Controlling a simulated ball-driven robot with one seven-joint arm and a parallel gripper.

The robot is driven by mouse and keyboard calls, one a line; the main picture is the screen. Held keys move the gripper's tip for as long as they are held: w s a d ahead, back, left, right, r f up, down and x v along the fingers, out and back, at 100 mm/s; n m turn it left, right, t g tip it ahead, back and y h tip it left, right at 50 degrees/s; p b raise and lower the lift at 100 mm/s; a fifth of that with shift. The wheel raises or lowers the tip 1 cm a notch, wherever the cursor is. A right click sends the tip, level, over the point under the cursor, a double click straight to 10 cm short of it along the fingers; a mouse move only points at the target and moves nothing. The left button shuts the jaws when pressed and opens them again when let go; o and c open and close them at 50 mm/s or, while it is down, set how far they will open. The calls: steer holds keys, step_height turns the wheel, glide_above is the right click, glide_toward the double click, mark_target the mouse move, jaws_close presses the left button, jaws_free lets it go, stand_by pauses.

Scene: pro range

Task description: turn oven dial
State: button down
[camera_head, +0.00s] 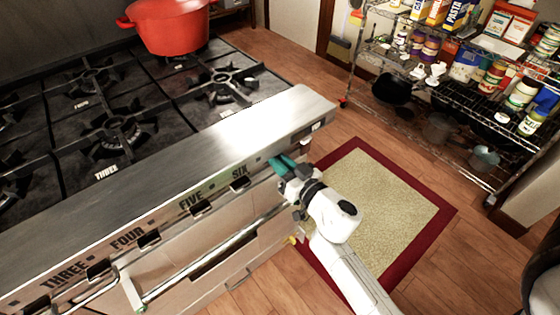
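The stove's front panel (170,217) runs diagonally across the left half, with dark dials below painted labels. The dial by "SIX" (240,183) is nearest my gripper; the dials by "FIVE" (201,208), "FOUR" (149,239) and "THREE" (98,269) follow to the lower left. My gripper (281,164) has teal fingers against or just in front of the panel, right of the "SIX" dial. The fingers and wrist hide that stretch of panel, so I cannot tell whether a dial is between them or whether they touch the panel.
An oven handle bar (210,260) sticks out below the dials. A red pot (172,27) stands on the far burners. A wire shelf (440,135) with groceries stands at the upper right. A red-bordered rug (405,205) lies on the open floor between.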

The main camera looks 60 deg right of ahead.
steer(key=shift+n, duration=0.3)
steer(key=n+b, duration=0.1)
steer(key=n, duration=0.5)
steer(key=n+b, duration=0.1)
steer(key=n, duration=1.2)
steer(key=shift+a+f+b, duration=0.25)
steer(key=shift+f+b, duration=0.05)
steer(key=shift+b, duration=0.1)
steer(key=shift+n, duration=0.3)
steer(key=c, duration=1.1)
jaws_free()
steer(key=shift+w, duration=0.1)
